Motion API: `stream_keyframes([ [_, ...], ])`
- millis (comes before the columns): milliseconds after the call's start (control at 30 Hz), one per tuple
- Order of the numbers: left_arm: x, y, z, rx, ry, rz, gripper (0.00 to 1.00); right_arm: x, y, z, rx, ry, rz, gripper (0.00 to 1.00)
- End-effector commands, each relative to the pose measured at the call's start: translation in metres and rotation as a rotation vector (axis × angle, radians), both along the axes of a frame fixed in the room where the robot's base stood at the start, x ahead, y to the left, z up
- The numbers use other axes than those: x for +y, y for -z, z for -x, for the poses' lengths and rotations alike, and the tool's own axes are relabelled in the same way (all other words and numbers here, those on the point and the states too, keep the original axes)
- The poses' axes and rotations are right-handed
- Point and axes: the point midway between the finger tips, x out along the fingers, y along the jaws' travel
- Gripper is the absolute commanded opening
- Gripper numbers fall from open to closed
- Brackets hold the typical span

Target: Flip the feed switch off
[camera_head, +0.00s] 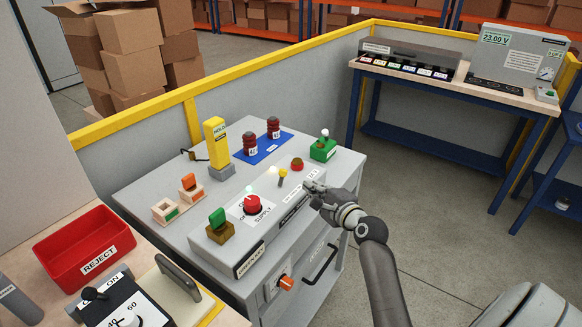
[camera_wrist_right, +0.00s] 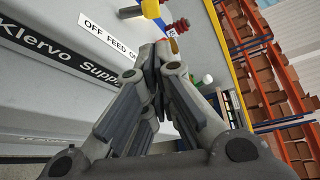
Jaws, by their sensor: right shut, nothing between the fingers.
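The "OFF FEED ON" label (camera_head: 295,192) is on the sloped front of the grey panel; it also shows in the right wrist view (camera_wrist_right: 109,38), partly hidden by my fingers. A small yellow-tipped lever (camera_head: 283,176), likely the feed switch, stands just behind and left of the label. My right gripper (camera_head: 310,187) is shut and empty at the label's right end, close to the panel. My left gripper is not in view.
A red reject bin (camera_head: 84,244) is at left. Open floor lies right of the panel.

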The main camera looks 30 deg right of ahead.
Motion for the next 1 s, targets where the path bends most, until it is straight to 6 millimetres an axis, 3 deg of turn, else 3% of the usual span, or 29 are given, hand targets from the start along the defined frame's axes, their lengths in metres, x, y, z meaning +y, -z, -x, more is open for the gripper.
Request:
stream_keyframes([
  [200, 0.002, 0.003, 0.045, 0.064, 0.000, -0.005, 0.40, 0.000, 0.000, 0.000, 0.001, -0.001, 0.001, 0.00],
  [333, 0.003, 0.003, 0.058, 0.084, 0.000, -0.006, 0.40, 0.000, 0.000, -0.002, 0.001, -0.001, 0.002, 0.00],
  [467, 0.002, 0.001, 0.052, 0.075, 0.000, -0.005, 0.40, 0.000, 0.002, -0.013, 0.001, -0.002, 0.002, 0.00],
  [700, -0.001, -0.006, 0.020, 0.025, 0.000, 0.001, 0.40, -0.003, 0.008, -0.049, 0.002, -0.002, 0.002, 0.00],
  [1000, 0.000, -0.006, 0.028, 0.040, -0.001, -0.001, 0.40, -0.006, 0.016, -0.087, 0.001, -0.002, 0.002, 0.00],
])
